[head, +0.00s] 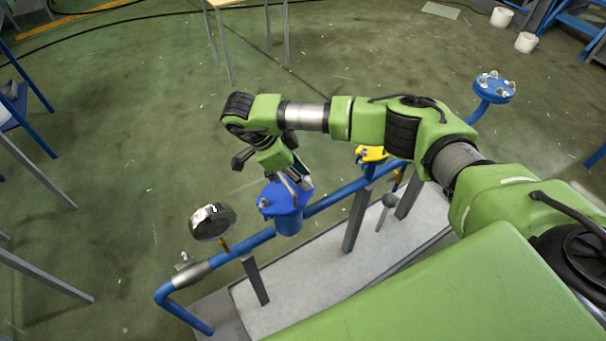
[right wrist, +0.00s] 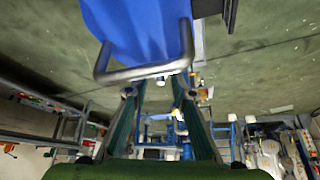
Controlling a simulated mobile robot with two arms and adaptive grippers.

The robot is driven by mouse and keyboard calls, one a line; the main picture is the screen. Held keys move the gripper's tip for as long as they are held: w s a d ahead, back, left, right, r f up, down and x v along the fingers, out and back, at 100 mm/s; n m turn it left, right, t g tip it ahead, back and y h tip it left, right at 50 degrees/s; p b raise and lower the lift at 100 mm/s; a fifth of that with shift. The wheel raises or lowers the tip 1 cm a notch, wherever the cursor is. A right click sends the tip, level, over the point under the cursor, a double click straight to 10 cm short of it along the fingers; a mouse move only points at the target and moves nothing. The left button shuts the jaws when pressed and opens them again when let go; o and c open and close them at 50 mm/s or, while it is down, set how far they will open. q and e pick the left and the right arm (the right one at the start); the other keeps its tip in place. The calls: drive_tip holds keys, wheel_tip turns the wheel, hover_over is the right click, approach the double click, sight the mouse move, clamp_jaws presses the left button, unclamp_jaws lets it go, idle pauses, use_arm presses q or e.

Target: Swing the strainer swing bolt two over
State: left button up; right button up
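A small metal swing bolt end (head: 264,202) shows at the lid's left edge; I cannot tell which bolt is number two. In the right wrist view, a bent metal bar (right wrist: 146,72) crosses in front of the blue strainer body (right wrist: 140,30). The bar lies just beyond the fingertips; contact cannot be told. My left gripper is not in view.
A blue flange (head: 494,86) rises at the pipe's far end. Grey posts (head: 357,220) hold the pipe over a pale plinth (head: 290,302).

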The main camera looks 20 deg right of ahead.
drive_tip(key=v, duration=1.2)
idle(0.4)
